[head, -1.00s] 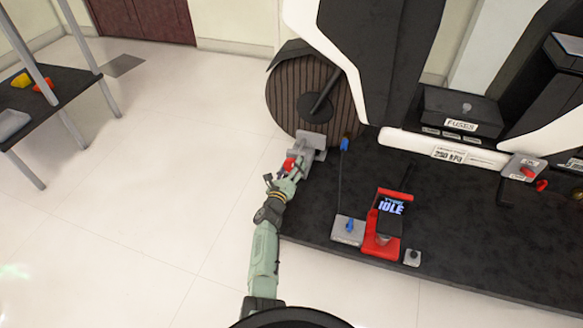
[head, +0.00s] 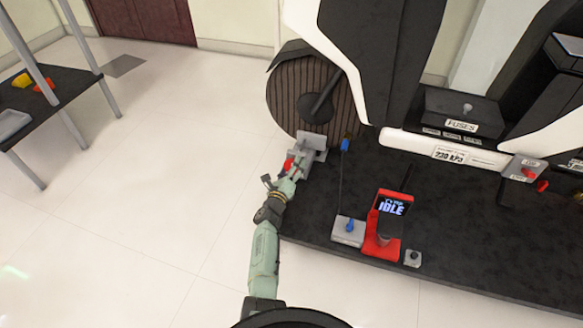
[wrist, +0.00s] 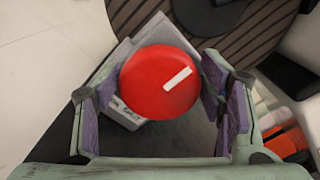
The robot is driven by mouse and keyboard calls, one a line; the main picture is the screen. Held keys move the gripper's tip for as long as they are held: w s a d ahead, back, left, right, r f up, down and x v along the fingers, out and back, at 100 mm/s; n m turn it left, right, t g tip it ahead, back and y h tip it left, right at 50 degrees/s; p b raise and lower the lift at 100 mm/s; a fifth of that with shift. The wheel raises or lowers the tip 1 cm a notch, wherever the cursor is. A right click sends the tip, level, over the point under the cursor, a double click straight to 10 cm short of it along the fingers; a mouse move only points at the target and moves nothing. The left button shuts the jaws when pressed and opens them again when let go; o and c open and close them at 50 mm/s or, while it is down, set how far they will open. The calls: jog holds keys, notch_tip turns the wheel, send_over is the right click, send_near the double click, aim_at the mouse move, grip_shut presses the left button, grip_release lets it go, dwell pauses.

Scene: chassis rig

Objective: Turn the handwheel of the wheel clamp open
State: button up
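The handwheel (wrist: 158,84) is a round red knob with a white bar mark that slants up to the right. It sits on the grey wheel clamp (head: 311,146) at the foot of the ribbed dark wheel. In the head view only a small red part of the handwheel (head: 289,164) shows beside my gripper (head: 287,177). In the wrist view my gripper (wrist: 160,108) is open, with a purple-padded finger on each side of the handwheel. The right finger is close to its rim; I cannot tell if it touches. A gap shows at the left finger. A label below is partly hidden.
The dark ribbed wheel (head: 310,92) stands behind the clamp.

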jog(key=shift+o, duration=1.4)
